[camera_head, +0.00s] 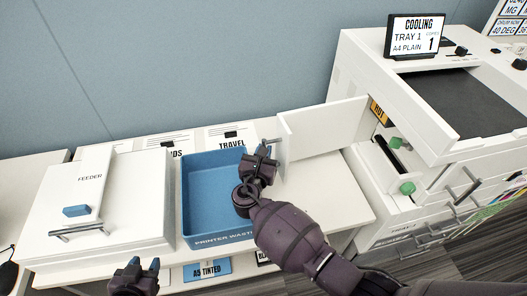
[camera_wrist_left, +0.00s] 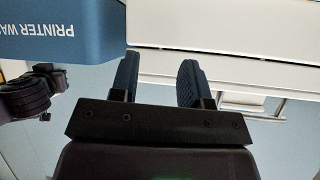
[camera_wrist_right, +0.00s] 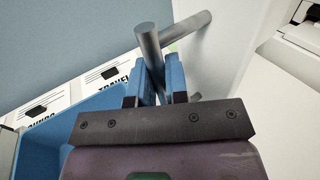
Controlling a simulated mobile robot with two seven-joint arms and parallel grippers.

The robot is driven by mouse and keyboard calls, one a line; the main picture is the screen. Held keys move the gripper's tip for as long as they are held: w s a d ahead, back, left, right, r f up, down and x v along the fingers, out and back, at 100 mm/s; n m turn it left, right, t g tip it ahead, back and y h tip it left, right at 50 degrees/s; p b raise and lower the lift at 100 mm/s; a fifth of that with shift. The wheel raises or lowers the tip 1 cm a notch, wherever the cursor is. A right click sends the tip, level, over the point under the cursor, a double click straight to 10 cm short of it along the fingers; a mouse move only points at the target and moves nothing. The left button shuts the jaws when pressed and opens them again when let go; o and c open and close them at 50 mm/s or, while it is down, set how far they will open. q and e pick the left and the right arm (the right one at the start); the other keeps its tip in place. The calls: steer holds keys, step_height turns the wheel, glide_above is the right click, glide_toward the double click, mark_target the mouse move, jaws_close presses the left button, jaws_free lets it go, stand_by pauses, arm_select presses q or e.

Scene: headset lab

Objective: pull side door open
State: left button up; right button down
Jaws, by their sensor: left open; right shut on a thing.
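The white side door (camera_head: 322,127) of the printer stands swung open toward the left, and its inner opening shows a "HOT" label (camera_head: 379,112) and green knobs. My right gripper (camera_head: 262,158) is at the door's outer edge, above the blue bin. In the right wrist view its fingers (camera_wrist_right: 158,80) are shut on the grey bar handle (camera_wrist_right: 150,50) of the door. My left gripper (camera_head: 135,272) is open and empty, low in front of the table, left of the bin. Its two fingers (camera_wrist_left: 157,78) are apart in the left wrist view.
The blue "PRINTER WASTE" bin (camera_head: 187,190) stands on the white table under my right gripper. A white feeder (camera_head: 85,205) is on the left. The printer body (camera_head: 360,70) is on the right, with a "COOLING" display (camera_head: 416,36) on top.

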steer(key=c, duration=1.2)
jaws_free()
steer(key=shift+o, duration=0.2)
steer(key=v, duration=1)
steer(key=shift+s+a, duration=0.15)
steer(key=shift+s, duration=0.2)
